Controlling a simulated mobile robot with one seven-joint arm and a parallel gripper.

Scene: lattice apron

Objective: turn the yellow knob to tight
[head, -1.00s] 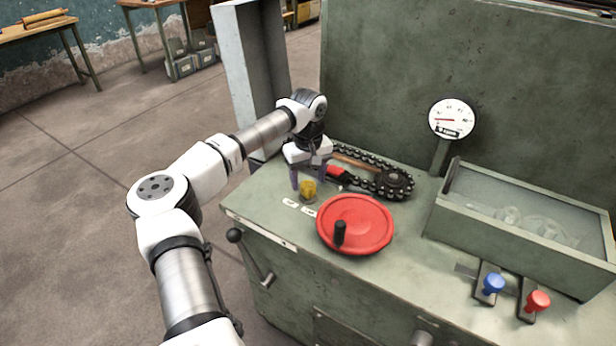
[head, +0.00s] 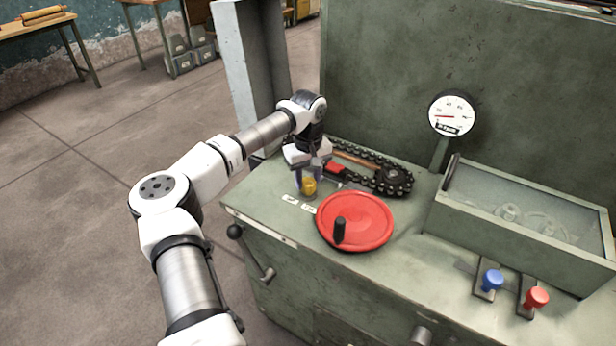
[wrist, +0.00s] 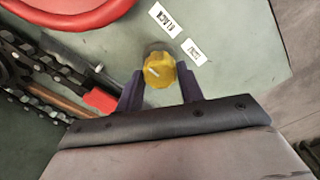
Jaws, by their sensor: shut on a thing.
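The yellow knob (head: 309,186) stands on the green machine top (head: 265,180), left of the red handwheel. In the wrist view the knob (wrist: 159,69) shows a pale pointer mark on its face. My gripper (head: 307,180) reaches down over the knob, and in the wrist view my gripper's dark fingers (wrist: 160,82) stand on either side of it, shut on it. Two white labels (wrist: 166,20) (wrist: 194,52) lie beside the knob; their lettering is too blurred to read surely.
The red handwheel (head: 372,222) with a black handle is close to the right of the knob. A chain with a sprocket (head: 394,180) and a red-handled tool (head: 335,168) lie behind. A gauge (head: 452,113), a glazed box (head: 520,235), and blue (head: 493,279) and red (head: 537,296) levers are further right.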

